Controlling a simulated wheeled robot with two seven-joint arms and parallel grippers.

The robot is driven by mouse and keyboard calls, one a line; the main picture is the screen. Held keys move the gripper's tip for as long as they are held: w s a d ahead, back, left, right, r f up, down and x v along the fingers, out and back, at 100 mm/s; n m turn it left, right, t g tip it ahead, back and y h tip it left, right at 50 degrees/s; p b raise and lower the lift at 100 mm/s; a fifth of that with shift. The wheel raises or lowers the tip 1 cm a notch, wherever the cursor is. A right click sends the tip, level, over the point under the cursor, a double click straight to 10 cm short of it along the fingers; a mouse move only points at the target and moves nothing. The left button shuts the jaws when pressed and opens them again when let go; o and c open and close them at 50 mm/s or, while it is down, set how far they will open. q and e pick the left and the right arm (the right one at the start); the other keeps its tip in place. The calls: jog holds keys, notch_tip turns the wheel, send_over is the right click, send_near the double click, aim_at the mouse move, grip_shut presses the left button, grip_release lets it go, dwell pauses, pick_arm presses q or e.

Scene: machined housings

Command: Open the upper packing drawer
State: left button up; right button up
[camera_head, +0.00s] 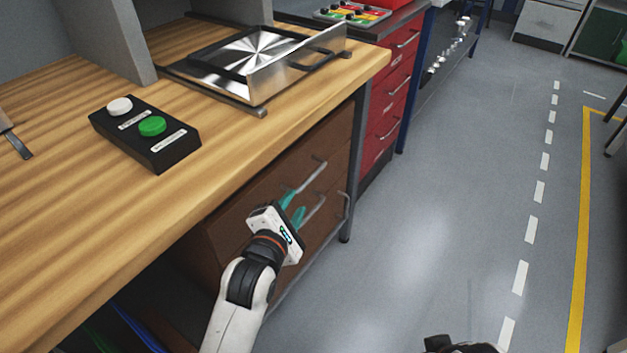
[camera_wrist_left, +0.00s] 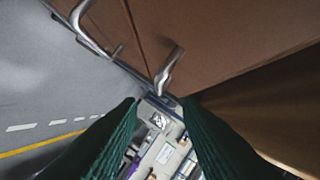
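The brown drawer unit (camera_head: 325,135) sits under the wooden workbench, and its drawers look shut. The upper packing drawer's metal bar handle (camera_head: 314,174) slants out from its front; a bar handle (camera_wrist_left: 168,72) also shows just past the fingertips in the left wrist view. My left gripper (camera_head: 293,207) is at the drawer fronts, its teal fingers apart beside the upper handle. In the left wrist view the fingers (camera_wrist_left: 160,102) are spread with nothing clamped between them. Whether they touch the handle is unclear.
On the wooden benchtop (camera_head: 60,200) are a black button box (camera_head: 165,158) and a metal fixture (camera_head: 275,75). A red drawer cabinet (camera_head: 385,105) stands beyond the bench leg. The grey floor (camera_head: 430,200) to the right is clear.

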aim_at(306, 183)
pick_arm(q)
jog(key=b+x, duration=0.1)
jog(key=x, duration=0.6)
jog(key=shift+f, duration=0.1)
jog(key=shift+b+x, duration=0.5)
jog(key=shift+x, duration=0.6)
jog(key=shift+w+d+f, duration=0.1)
jog(key=shift+w, duration=0.4)
pick_arm(e)
jog(key=shift+w+a+f+t, duration=0.2)
jog(key=shift+w+f+t, duration=0.15)
jog(key=shift+w, duration=0.25)
jog(key=shift+w+a+f+t, duration=0.2)
jog(key=shift+w+t, duration=0.15)
jog(key=shift+w, duration=0.25)
pick_arm(q)
grip_shut()
pick_arm(e)
jog(key=shift+d, duration=0.1)
